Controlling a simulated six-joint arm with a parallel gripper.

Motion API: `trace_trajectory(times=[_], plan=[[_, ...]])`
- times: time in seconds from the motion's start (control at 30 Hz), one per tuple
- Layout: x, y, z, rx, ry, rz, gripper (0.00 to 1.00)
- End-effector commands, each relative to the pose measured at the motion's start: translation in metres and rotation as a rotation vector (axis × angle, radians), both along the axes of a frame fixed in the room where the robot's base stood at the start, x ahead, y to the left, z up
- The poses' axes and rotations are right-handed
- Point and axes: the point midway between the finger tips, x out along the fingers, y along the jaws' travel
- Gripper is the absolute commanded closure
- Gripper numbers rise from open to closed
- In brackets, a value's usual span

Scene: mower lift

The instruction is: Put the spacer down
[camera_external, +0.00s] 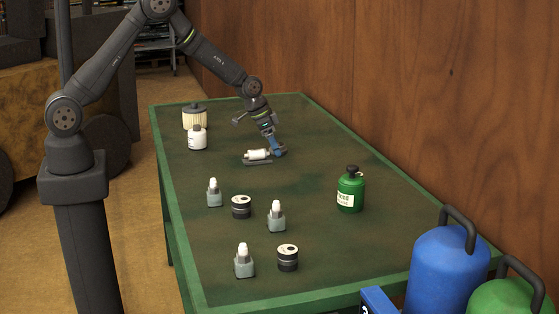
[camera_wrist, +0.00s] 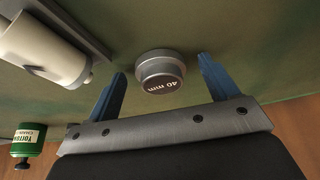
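The spacer (camera_wrist: 160,72) is a short grey metal cylinder marked "40 mm". In the wrist view it sits between the two blue fingers of my gripper (camera_wrist: 162,65), with a visible gap on each side. It appears to rest on the green table top (camera_wrist: 215,38). In the external view my gripper (camera_external: 279,151) is low over the far part of the table, just right of a white cylinder, and the spacer cannot be made out there. My gripper is open.
The white cylinder (camera_external: 257,154) lies on a grey holder close beside my gripper. A green bottle (camera_external: 350,190) stands to the right. Small white-capped bottles (camera_external: 214,192) and dark round cans (camera_external: 241,206) stand nearer the front. A wooden wall (camera_external: 420,90) borders the table.

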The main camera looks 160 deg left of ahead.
Motion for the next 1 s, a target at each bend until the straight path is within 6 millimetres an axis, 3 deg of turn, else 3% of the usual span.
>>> trace_trajectory(times=[0.03,0.3,0.67,0.87,1.0], plan=[[0.0,0.0,0.0,0.0,0.0,0.0,0.29],[0.0,0.0,0.001,0.0,0.0,0.0,0.78],[0.0,0.0,0.009,0.002,0.0,0.0,0.79],[0.0,0.001,0.04,0.005,0.001,0.0,0.79],[0.026,-0.013,0.059,0.002,0.001,-0.006,0.79]])
